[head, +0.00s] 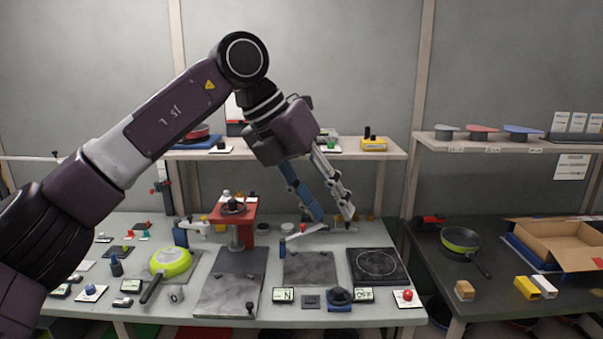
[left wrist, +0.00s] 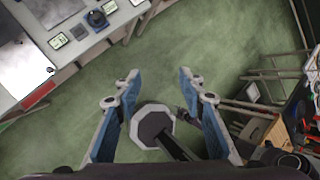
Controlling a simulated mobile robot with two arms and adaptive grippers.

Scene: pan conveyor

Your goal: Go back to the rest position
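My left gripper (head: 333,214) hangs from the raised left arm, in front of the back part of the workbench. Its two fingers point down and are spread apart. In the left wrist view the open fingers (left wrist: 159,78) have nothing between them, and the green floor shows past them. My right gripper is in neither view.
The workbench (head: 215,318) holds a green pan (head: 170,262), a red press (head: 232,224), a dark hob plate (head: 377,266) and a red button (head: 406,295). A dark table on the right bears another pan (head: 460,240) and a cardboard box (head: 555,243). Shelves (head: 385,152) stand behind.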

